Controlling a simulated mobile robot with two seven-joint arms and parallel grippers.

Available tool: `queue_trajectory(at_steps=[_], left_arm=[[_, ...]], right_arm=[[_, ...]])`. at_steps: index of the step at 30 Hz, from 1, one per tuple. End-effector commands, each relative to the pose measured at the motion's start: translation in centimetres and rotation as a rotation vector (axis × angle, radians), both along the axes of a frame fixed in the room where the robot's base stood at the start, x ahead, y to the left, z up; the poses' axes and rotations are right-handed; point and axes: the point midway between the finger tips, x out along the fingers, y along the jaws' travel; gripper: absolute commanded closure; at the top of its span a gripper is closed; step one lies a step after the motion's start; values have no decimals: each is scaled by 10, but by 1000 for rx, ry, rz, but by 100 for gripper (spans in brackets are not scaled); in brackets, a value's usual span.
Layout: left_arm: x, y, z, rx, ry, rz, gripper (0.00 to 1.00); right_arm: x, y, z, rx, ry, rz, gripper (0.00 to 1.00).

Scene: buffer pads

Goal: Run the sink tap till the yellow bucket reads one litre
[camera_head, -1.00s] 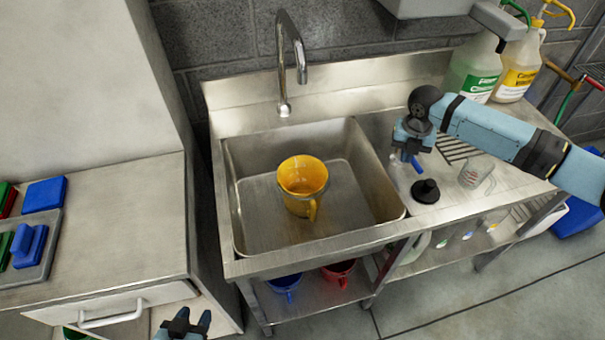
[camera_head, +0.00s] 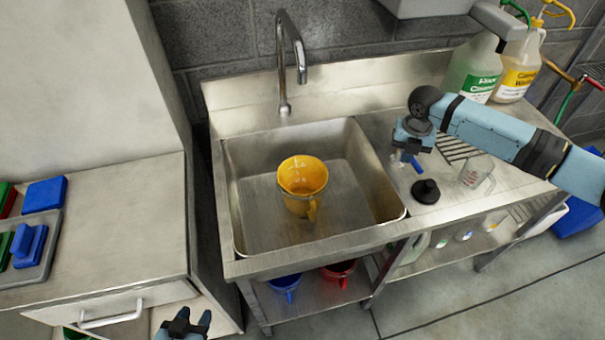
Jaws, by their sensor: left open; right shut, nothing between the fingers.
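The yellow bucket (camera_head: 303,187) stands upright in the steel sink basin (camera_head: 245,210), its handle toward the front right. I cannot read its level. The chrome tap (camera_head: 291,62) rises behind the basin, its spout ending above and behind the bucket. I cannot make out a stream of water. My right gripper (camera_head: 408,158) is over the drainboard right of the basin, shut and empty, near a blue lever-like part (camera_head: 416,164). My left gripper (camera_head: 187,322) is open and empty at the bottom edge, in front of the left counter, away from the bucket.
A black plug (camera_head: 426,190) and a clear measuring jug (camera_head: 476,171) stand on the drainboard. Green-label (camera_head: 474,72) and yellow-label (camera_head: 518,66) jugs stand behind. Blue (camera_head: 285,285) and red (camera_head: 338,272) buckets sit on the shelf below. A left counter (camera_head: 120,215) adjoins the sink.

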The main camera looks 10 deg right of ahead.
Motion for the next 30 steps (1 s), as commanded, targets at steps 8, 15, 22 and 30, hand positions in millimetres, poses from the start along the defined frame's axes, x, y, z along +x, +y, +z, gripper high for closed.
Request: queue_trajectory(at_steps=[8, 15, 22, 30], left_arm=[[0, 0, 0, 0, 0, 0, 57], [0, 0, 0, 0, 0, 0, 57], [0, 0, -2, 1, 2, 0, 57], [-1, 0, -3, 1, 3, 0, 57]], right_arm=[[0, 0, 0, 0, 0, 0, 100], [0, 0, -7, 0, 1, 0, 100], [0, 0, -25, 0, 1, 0, 100], [0, 0, -32, 0, 0, 0, 100]])
